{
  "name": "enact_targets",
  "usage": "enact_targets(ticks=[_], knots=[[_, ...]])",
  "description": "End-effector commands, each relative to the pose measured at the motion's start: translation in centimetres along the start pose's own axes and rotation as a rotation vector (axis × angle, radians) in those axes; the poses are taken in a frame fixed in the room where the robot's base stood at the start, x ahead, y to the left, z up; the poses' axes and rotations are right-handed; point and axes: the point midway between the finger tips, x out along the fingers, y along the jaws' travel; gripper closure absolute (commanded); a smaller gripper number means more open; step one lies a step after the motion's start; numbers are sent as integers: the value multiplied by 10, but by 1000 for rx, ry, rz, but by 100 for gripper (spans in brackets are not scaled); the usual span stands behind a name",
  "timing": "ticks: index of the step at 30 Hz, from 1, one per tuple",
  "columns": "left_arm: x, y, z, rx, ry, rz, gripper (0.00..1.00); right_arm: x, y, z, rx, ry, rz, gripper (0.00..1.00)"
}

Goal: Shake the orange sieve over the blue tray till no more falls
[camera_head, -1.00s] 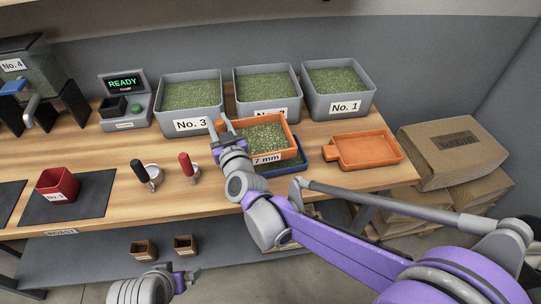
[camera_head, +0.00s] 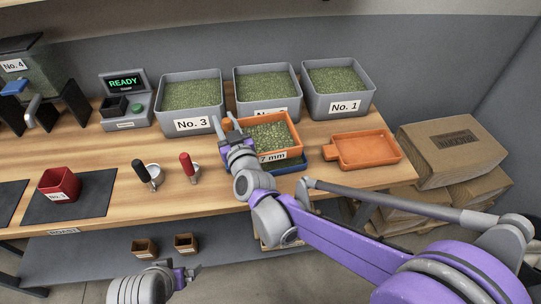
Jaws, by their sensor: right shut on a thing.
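The orange sieve (camera_head: 296,143) holds green beans and has a "7 mm" label on its front wall. My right gripper (camera_head: 226,128) is shut on the sieve's left end and holds it above the blue tray (camera_head: 291,166). Only the tray's front and right edge shows; the sieve hides the rest, including what lies in it there. My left gripper (camera_head: 187,276) is low at the bottom of the view, away from the sieve and tray; its jaw gap is too small to judge.
Grey bins of green beans, No. 3 (camera_head: 193,125), a middle one and No. 1 (camera_head: 346,107), stand behind. An orange tray (camera_head: 345,160) lies to the right. Black and red handled tools (camera_head: 190,168) and a red cup (camera_head: 58,184) are to the left.

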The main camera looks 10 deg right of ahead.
Motion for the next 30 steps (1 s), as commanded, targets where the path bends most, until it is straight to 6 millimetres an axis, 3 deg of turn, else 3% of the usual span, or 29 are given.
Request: enact_targets(ticks=[2,6,21,26,30], knots=[[8,0,5,0,-3,0,0,2,-12,2,2,2,-3,100],[9,0,6,0,-4,0,0,3,-17,1,-1,1,0,100],[-15,0,-11,0,7,0,0,-6,40,-2,-4,3,3,100],[-16,0,-11,0,7,0,0,-6,41,-1,-1,2,0,100],[-13,0,-9,0,5,0,0,-5,28,0,3,2,-3,100]])
